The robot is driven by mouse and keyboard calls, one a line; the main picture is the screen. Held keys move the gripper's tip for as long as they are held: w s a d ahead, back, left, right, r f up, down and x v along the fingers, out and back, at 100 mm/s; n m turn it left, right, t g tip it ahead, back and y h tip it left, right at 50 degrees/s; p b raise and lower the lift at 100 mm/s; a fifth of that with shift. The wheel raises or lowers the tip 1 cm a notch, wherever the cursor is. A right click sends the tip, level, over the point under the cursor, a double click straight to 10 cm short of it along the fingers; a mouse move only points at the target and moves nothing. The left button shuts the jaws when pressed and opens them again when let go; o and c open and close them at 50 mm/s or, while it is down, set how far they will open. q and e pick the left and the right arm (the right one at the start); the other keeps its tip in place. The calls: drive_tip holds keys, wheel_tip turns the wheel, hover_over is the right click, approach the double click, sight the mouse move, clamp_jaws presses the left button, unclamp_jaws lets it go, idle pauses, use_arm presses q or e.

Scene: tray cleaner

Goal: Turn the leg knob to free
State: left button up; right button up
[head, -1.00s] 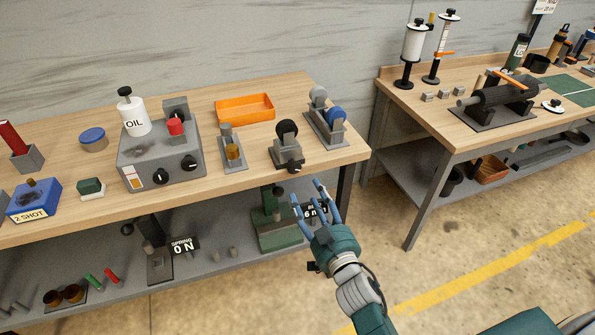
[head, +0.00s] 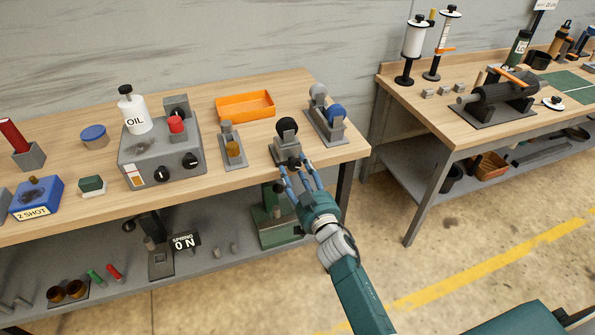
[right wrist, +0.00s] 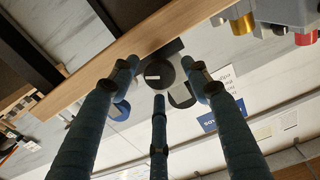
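A small grey fixture (head: 284,151) with a black round piece on top stands at the front edge of the left bench. A dark knob (head: 294,163) sits low on its front; I take this as the leg knob. In the right wrist view the knob (right wrist: 160,74) is a black disc with a white mark. My right gripper (head: 296,171) reaches up to the knob from the front. Its fingers (right wrist: 158,80) are spread around the knob's sides and below it, not closed. Whether they touch it cannot be told. My left gripper is not in view.
An orange tray (head: 245,106) lies behind. A grey box with knobs (head: 161,155) is further left. The bench edge lies just under my fingers.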

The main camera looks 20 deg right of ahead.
drive_tip(key=c, duration=0.8)
drive_tip(key=shift+c, duration=0.2)
drive_tip(key=shift+n, duration=0.4)
drive_tip(key=n+b, duration=0.1)
drive_tip(key=n, duration=0.3)
drive_tip(key=shift+n, duration=0.3)
drive_tip(key=n+b, duration=0.1)
drive_tip(key=n, duration=0.5)
drive_tip(key=shift+b, duration=0.35)
drive_tip(key=n+b, duration=0.1)
drive_tip(key=n, duration=0.5)
drive_tip(key=shift+n, duration=0.4)
drive_tip(key=n, duration=0.5)
drive_tip(key=shift+f+n, duration=0.1)
drive_tip(key=shift+n, duration=0.2)
